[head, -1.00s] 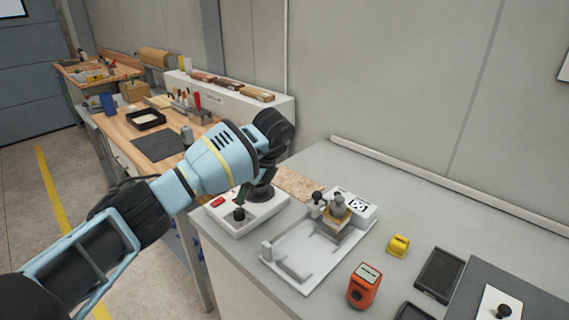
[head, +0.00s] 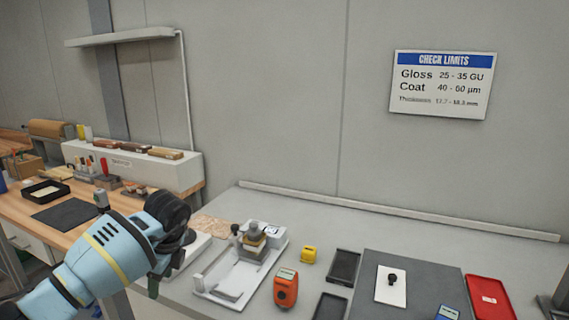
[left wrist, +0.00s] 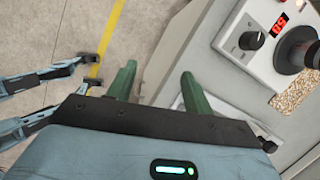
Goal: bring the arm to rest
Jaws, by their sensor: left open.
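My left arm comes in from the left in the head view, and its gripper (head: 153,287) hangs at the left end of the grey bench, partly hidden by the wrist. In the left wrist view the two green fingers of my left gripper (left wrist: 157,82) are apart with nothing between them. They are over the floor beside the bench edge. A white control box (left wrist: 240,40) with a black knob and a red display is to their right, apart from them. It is mostly hidden behind my arm in the head view (head: 198,243). My right gripper does not show in the head view.
A white fixture (head: 235,278), an orange gauge (head: 286,288), a yellow block (head: 309,254) and black trays (head: 343,266) stand on the grey bench. A dark mat (head: 420,280) holds a white card (head: 391,285). A red tray (head: 490,297) is at right. A limits sign (head: 444,84) hangs on the wall.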

